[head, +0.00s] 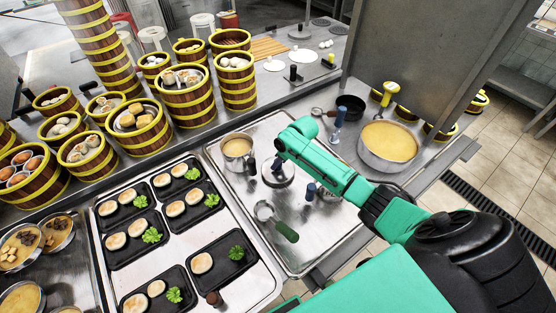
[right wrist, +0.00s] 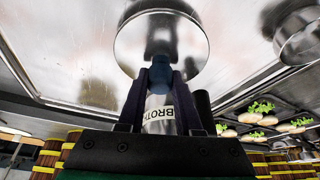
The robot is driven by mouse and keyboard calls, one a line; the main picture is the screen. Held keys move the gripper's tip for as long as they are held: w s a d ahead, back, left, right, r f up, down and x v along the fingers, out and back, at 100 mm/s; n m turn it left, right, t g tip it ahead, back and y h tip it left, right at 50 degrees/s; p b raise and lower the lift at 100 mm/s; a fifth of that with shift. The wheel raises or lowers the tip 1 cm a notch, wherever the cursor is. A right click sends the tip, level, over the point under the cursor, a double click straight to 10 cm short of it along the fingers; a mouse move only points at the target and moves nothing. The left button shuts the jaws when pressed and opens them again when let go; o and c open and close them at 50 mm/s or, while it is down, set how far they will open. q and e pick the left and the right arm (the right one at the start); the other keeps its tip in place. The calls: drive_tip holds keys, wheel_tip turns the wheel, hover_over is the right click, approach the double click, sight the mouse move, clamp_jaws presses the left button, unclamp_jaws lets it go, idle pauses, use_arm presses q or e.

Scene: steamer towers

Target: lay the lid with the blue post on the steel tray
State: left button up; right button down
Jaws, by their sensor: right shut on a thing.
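My right gripper (head: 279,160) is shut on the blue post (right wrist: 160,74) of a round, shiny steel lid (head: 279,180). In the right wrist view the lid (right wrist: 160,40) shows as a disc beyond the fingertips (right wrist: 160,80), and part of a white label with dark letters shows between the fingers. The lid is over the steel tray (head: 290,245); I cannot tell whether it touches it. My left gripper is not in view.
A large yellow-filled pot (head: 388,147) stands right; dumpling trays (head: 133,212) lie left.

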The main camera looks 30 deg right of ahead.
drive_tip(key=shift+a, duration=0.1)
drive_tip(key=shift+f, duration=0.4)
idle(0.4)
drive_tip(key=c, duration=0.5)
unclamp_jaws()
drive_tip(key=b+v, duration=0.1)
drive_tip(key=v, duration=1.3)
drive_tip(key=shift+r, duration=0.2)
